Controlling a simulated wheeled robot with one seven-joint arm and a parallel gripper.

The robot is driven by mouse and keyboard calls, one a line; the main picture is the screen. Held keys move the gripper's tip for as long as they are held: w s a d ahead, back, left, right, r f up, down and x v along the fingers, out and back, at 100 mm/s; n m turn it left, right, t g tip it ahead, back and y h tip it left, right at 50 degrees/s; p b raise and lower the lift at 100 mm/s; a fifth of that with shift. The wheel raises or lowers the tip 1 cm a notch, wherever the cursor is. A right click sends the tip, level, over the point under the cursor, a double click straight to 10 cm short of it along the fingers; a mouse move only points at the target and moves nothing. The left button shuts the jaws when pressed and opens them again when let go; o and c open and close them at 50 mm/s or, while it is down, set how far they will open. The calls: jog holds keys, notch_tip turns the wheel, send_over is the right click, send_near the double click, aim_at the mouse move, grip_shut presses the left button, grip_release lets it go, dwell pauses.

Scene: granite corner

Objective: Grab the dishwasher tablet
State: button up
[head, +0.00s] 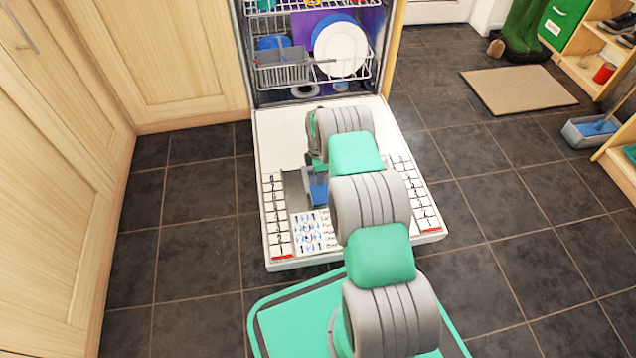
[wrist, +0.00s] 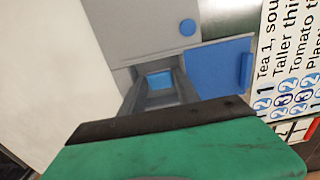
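The open dishwasher door (head: 385,140) lies flat, with a detergent dispenser set into it. In the wrist view the dispenser (wrist: 150,35) is grey, with a round blue button (wrist: 187,27) and a blue flap (wrist: 218,75) at the right of its recess. A small light-blue patch (wrist: 160,80) shows deep in the recess; it looks like the tablet, but its shape is mostly hidden. My gripper (wrist: 165,120) shows as a green part with a dark edge just in front of the recess. In the head view my arm mostly hides it.
Printed labels (head: 313,232) cover the door's near end. The lower rack (head: 290,72) stands inside the dishwasher with a white plate (head: 340,48) and a grey basket. Wooden cupboards (head: 160,60) stand at the left.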

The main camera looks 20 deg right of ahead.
grip_shut()
jog(key=shift+r, duration=0.1)
dwell(0.3)
